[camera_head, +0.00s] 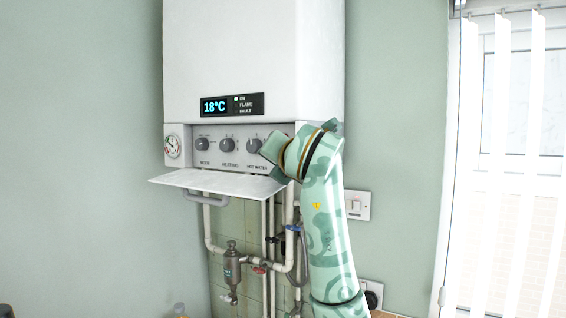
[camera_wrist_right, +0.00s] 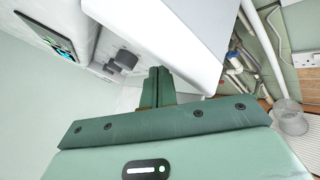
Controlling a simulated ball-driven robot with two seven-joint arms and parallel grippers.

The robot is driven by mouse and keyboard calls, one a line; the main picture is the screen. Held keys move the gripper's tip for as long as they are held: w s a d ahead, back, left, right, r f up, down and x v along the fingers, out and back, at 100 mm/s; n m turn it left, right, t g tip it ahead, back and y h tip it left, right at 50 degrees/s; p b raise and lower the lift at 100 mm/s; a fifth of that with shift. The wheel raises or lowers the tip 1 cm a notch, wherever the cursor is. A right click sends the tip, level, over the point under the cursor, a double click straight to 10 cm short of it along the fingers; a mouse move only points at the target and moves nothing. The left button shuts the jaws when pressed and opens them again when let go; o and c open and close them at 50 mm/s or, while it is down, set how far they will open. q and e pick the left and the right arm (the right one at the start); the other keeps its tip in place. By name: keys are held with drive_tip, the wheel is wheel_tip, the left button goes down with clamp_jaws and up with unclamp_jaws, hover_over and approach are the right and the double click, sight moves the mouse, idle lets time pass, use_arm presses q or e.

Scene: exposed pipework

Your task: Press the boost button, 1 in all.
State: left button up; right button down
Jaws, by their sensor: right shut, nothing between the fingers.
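The white boiler (camera_head: 250,55) hangs on the green wall, with a control strip (camera_head: 212,160) under its display. I cannot make out the boost button in either view; my right arm covers the right end of the strip. My right gripper (camera_wrist_right: 160,72) is shut and empty, its fingers pointing in at the panel area between the boiler and its lowered flap. In the head view the gripper is mostly hidden by my wrist. A grey knob (camera_wrist_right: 124,61) shows to the left of the fingertips in the wrist view; I cannot tell whether they touch anything. My left gripper is not in view.
The white flap (camera_head: 215,183) juts out below the strip and also fills the upper middle of the wrist view (camera_wrist_right: 180,35). Pipes and valves (camera_head: 232,265) run below. A wall switch (camera_head: 357,205) is right of my arm. Blinds (camera_head: 510,150) hang at the right.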

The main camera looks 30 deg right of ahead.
drive_tip(key=shift+w+d, duration=0.1)
idle(0.5)
drive_tip(key=shift+s+a, duration=0.4)
drive_tip(key=shift+a, duration=0.2)
drive_tip(key=shift+a, duration=0.1)
drive_tip(key=shift+s+a+p, duration=0.1)
drive_tip(key=shift+s+a, duration=0.3)
drive_tip(key=shift+a, duration=0.3)
drive_tip(key=shift+s+a+p, duration=0.15)
drive_tip(key=shift+s+a, duration=0.3)
drive_tip(key=shift+a, duration=0.2)
drive_tip(key=shift+s+a+p, duration=0.1)
drive_tip(key=shift+s+a, duration=0.3)
drive_tip(key=shift+a, duration=0.3)
